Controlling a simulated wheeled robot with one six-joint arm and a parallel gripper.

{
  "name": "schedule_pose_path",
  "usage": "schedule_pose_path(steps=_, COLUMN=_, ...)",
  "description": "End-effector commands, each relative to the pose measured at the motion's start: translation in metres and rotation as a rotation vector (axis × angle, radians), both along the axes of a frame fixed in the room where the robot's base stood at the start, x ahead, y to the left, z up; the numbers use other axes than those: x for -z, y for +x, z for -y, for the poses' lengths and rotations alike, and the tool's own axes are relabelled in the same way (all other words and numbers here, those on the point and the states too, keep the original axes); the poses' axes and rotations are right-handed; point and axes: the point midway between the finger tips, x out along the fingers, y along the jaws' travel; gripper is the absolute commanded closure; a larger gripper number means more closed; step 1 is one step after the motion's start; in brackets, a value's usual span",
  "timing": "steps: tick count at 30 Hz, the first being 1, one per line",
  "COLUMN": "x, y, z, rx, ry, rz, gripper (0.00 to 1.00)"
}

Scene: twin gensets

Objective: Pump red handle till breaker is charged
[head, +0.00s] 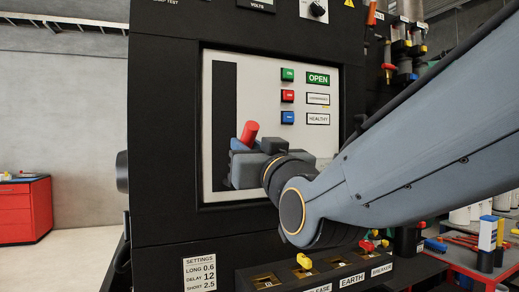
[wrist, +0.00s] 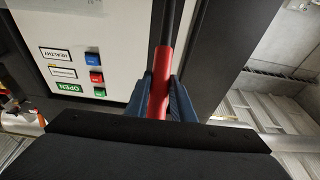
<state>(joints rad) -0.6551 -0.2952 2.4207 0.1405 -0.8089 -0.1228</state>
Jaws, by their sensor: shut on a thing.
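The red handle (head: 249,132) shows at the front of the breaker panel (head: 264,79), its end standing out above my gripper. My gripper (head: 240,150) is shut on the red handle, low in front of the panel's dark vertical slot. In the wrist view the red handle (wrist: 160,86) lies between the two blue fingers (wrist: 161,100), on a dark rod. The breaker panel also shows in the wrist view, turned round. A green OPEN label (head: 318,79) is on the panel, with a HEALTHY label (head: 318,118) below. The label between them is too small to read surely.
Green, red and blue buttons (head: 287,97) sit in a column on the panel. A shelf with yellow and red tags (head: 304,262) juts out below. A red cabinet (head: 24,210) stands far left, and a red bench (head: 470,265) with tools is at right.

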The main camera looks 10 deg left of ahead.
Motion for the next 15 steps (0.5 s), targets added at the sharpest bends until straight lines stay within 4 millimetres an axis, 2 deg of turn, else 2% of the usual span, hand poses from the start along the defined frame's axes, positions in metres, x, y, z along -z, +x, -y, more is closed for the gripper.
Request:
schedule_pose_path(steps=1, x=-0.012, y=0.006, z=-0.004, rx=0.001, ry=0.001, rz=0.001, gripper=1.00)
schedule_pose_path(steps=4, x=-0.030, y=0.017, z=-0.010, rx=0.001, ry=0.001, rz=0.001, gripper=1.00)
schedule_pose_path(steps=11, x=-0.048, y=0.031, z=-0.020, rx=0.000, ry=0.001, rz=0.003, gripper=1.00)
schedule_pose_path(steps=15, x=-0.065, y=0.052, z=-0.032, rx=0.001, ry=0.001, rz=0.003, gripper=1.00)
